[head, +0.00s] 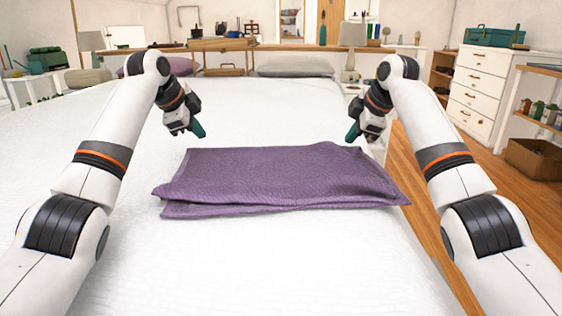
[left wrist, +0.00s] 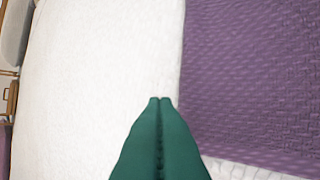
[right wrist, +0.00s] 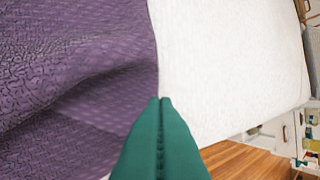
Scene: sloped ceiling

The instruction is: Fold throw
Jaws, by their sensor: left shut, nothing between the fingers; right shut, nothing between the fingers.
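The purple throw (head: 285,178) lies folded in a wide rectangle on the white bed, with layered edges showing along its front side. Its right front corner reaches close to the bed's right edge. My left gripper (head: 199,132) is shut and empty above the bed, just beyond the throw's far left corner; its green fingertips (left wrist: 160,99) show beside the throw's edge in the left wrist view. My right gripper (head: 352,133) is shut and empty, just beyond the throw's far right side. In the right wrist view, its fingertips (right wrist: 160,100) are beside the throw (right wrist: 75,70), which has a raised wrinkle there.
The white bed (head: 110,270) has free room left of and in front of the throw. Pillows (head: 295,67) lie at the far end. The wooden floor (head: 440,200), a white drawer cabinet (head: 480,95) and a shelf with jars (head: 540,110) are on the right.

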